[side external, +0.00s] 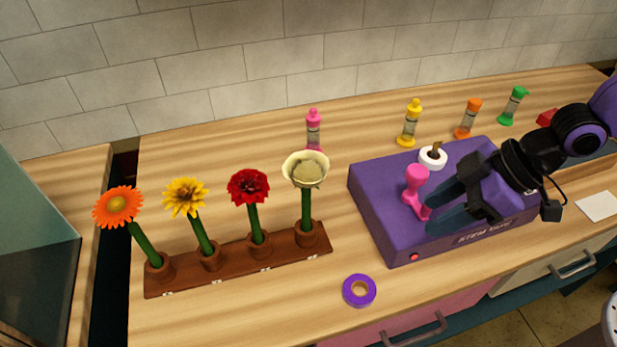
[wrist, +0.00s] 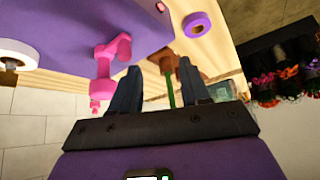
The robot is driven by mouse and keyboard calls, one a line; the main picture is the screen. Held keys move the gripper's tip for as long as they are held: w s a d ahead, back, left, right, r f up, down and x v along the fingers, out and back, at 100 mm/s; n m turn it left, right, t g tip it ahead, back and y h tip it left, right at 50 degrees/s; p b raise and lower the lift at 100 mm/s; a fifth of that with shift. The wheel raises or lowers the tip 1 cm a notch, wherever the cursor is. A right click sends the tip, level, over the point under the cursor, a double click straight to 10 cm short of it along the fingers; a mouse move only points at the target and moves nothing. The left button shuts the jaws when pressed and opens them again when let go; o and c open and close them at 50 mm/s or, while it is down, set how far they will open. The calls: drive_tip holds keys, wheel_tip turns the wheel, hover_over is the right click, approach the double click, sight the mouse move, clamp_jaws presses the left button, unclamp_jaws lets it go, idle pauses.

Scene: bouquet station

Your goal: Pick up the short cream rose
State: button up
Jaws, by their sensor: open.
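The cream rose (side external: 305,170) stands upright on a green stem in the rightmost cup of a brown wooden rack (side external: 210,265). In the wrist view my two dark fingers (wrist: 158,85) are spread. A green stem (wrist: 170,92) and a brown cup (wrist: 170,58) show beyond them; I cannot tell the flower head there.
An orange flower (side external: 118,206), yellow flower (side external: 185,197) and red flower (side external: 248,186) fill the other cups. The purple box (side external: 375,205) has a pink handle (side external: 415,188). A purple tape roll (side external: 359,291) lies in front. Several small bottles stand behind. Counter between rack and box is clear.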

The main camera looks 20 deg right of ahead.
sight(306, 204)
drive_tip(key=shift+w+a+f+m+t+y, duration=0.2)
drive_tip(key=shift+w+a+f+t+y, duration=0.55)
drive_tip(key=shift+w+a, duration=1.75)
drive_tip(key=shift+w+a+f+m+t+y, duration=0.2)
drive_tip(key=shift+w+a+f+t+y, duration=0.6)
drive_tip(key=shift+a, duration=3.15)
drive_tip(key=shift+w+a+f+m+t+y, duration=0.2)
drive_tip(key=shift+w+a+f+t+y, duration=0.45)
drive_tip(key=shift+w+a, duration=1.95)
drive_tip(key=shift+s+a+r, duration=0.2)
drive_tip(key=shift+s+a, duration=0.4)
drive_tip(key=shift+t, duration=0.3)
clamp_jaws()
